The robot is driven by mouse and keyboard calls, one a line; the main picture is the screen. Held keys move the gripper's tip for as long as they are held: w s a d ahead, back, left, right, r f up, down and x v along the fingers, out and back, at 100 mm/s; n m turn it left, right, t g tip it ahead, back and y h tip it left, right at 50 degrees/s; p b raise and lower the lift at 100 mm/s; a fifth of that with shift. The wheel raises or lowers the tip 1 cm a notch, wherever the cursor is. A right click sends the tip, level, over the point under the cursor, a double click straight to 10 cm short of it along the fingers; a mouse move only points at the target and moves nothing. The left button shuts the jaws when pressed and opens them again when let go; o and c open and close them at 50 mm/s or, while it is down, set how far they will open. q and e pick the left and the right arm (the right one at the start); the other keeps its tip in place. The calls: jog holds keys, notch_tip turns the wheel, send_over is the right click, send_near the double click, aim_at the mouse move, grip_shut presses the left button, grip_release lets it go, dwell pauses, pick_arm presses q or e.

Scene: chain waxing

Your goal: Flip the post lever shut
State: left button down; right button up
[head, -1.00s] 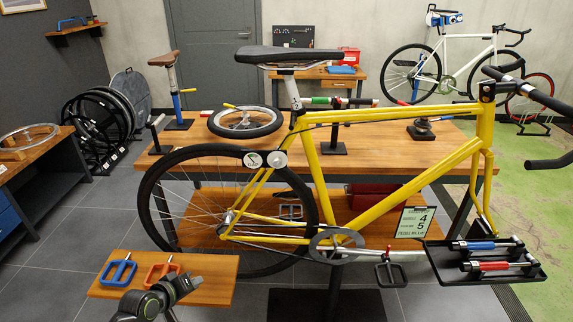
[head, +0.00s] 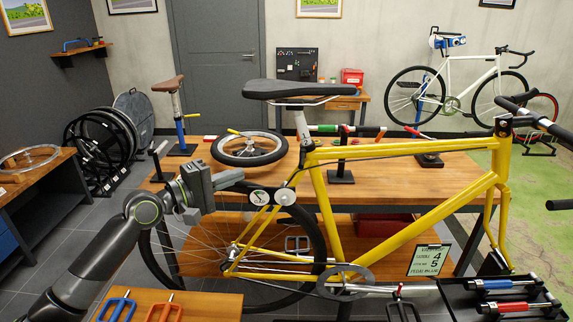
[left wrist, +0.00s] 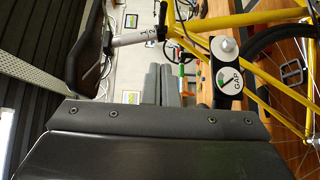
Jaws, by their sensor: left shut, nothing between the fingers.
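I cannot tell a lever on this post. On the bench behind, a brown-saddled post (head: 176,100) stands in a blue holder with a yellow lever (head: 193,115). My right gripper is out of view.
The wooden bench (head: 390,178) behind the bike carries a small wheel (head: 249,149) and several stands. A black tool tray (head: 470,305) is at lower right.

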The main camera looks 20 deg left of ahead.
pick_arm(q)
jog(key=p, duration=0.3)
send_near(302, 160)
jog(key=w+a, duration=0.1)
jog(key=w, duration=0.4)
jog(key=d, duration=0.1)
jog(key=d+p, duration=0.2)
jog(key=shift+w+d+f, duration=0.2)
jog(key=shift+w+f, duration=0.05)
jog(key=shift+f, duration=0.05)
